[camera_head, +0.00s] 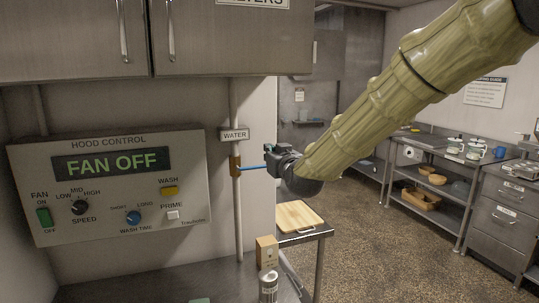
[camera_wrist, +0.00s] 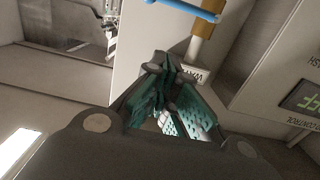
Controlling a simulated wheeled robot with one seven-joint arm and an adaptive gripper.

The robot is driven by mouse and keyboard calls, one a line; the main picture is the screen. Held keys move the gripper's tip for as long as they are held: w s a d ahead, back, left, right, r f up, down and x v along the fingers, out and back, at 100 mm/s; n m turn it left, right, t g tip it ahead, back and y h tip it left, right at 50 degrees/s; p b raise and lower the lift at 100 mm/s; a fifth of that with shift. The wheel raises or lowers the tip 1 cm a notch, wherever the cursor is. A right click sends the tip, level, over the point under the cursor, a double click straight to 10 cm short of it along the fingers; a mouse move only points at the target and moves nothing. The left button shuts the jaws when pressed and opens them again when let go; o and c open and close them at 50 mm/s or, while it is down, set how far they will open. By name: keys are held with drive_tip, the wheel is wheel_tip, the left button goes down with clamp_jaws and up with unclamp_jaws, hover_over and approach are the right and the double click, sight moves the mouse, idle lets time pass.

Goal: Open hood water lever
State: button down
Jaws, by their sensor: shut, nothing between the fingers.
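The blue water lever (camera_head: 250,168) sticks out sideways, roughly level, from a brass valve (camera_head: 235,166) on a vertical pipe below the WATER label (camera_head: 235,134). In the wrist view the lever (camera_wrist: 188,9) crosses the top edge, with the brass valve (camera_wrist: 205,28) beside it. My gripper (camera_head: 271,158) is at the lever's right end in the head view, and it hides that end. In the wrist view my gripper (camera_wrist: 164,66) is shut and empty, its fingertips below the lever in the picture. I cannot tell whether they touch it.
The hood control panel (camera_head: 110,185) reads FAN OFF, left of the pipe. Cabinets (camera_head: 160,40) hang above. A carton (camera_head: 267,250) and a metal canister (camera_head: 268,285) stand on the counter below. A cutting board (camera_head: 299,216) lies on a side table. Open floor (camera_head: 385,255) spreads right.

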drive_tip(key=w+a+f+p, duration=0.2)
drive_tip(key=w+f+p, duration=0.2)
drive_tip(key=w, duration=0.4)
drive_tip(key=shift+w+a+f+p, duration=0.2)
drive_tip(key=shift+a+p, duration=0.2)
drive_tip(key=shift+p, duration=0.45)
drive_tip(key=shift+f, duration=0.1)
drive_tip(key=shift+d+f+m+b, duration=0.15)
drive_tip(key=shift+m+b, duration=0.15)
drive_tip(key=shift+b, duration=0.3)
